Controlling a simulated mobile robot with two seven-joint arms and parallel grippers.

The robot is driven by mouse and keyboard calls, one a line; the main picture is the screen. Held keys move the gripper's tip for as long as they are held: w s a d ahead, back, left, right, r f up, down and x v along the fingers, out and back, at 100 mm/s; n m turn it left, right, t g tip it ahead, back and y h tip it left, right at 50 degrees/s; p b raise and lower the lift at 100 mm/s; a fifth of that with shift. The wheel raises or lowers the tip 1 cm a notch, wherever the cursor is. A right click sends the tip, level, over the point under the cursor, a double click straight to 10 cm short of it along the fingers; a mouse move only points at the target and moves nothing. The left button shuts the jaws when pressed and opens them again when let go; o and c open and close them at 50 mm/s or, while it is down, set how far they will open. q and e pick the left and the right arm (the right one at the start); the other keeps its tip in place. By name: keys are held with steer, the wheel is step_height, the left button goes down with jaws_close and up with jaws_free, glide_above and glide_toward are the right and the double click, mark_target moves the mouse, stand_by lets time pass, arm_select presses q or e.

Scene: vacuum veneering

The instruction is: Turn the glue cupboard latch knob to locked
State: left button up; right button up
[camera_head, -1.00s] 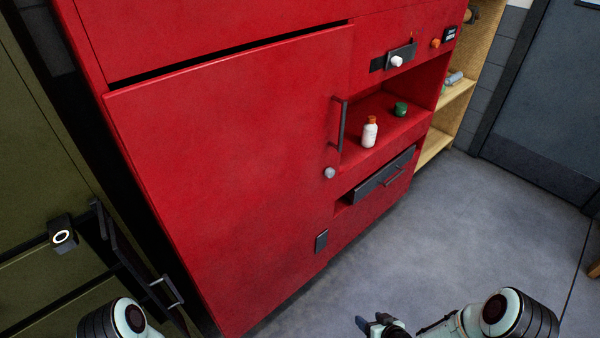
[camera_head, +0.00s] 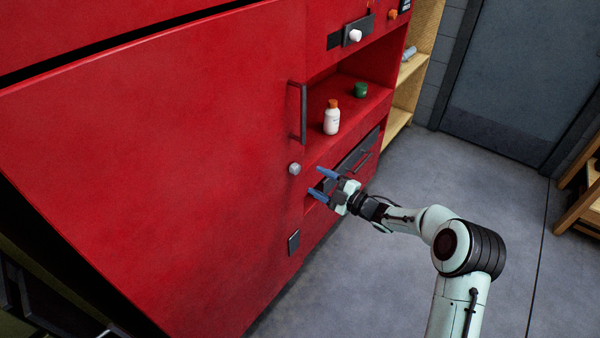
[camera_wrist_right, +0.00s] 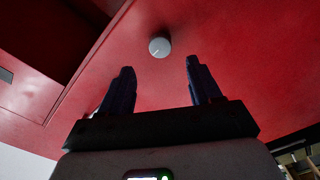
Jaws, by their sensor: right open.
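The red glue cupboard (camera_head: 180,150) fills the left and middle of the head view, its large door closed or nearly so. The round grey latch knob (camera_head: 294,168) sits on the door below the dark vertical handle (camera_head: 303,112). My right gripper (camera_head: 319,183) is open and empty, just right of and below the knob, apart from it. In the right wrist view the knob (camera_wrist_right: 159,46) shows beyond and between the two open fingers (camera_wrist_right: 158,80), with a short pale mark on its face. My left gripper is not in view.
An open niche right of the door holds a white bottle with an orange cap (camera_head: 331,118) and a green jar (camera_head: 360,89). Below it is a drawer with a dark front (camera_head: 360,152). A white knob (camera_head: 354,36) is above.

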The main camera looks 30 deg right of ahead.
mark_target(298, 170)
steer(key=x, duration=0.7)
steer(key=shift+w, duration=0.15)
steer(key=c, duration=1)
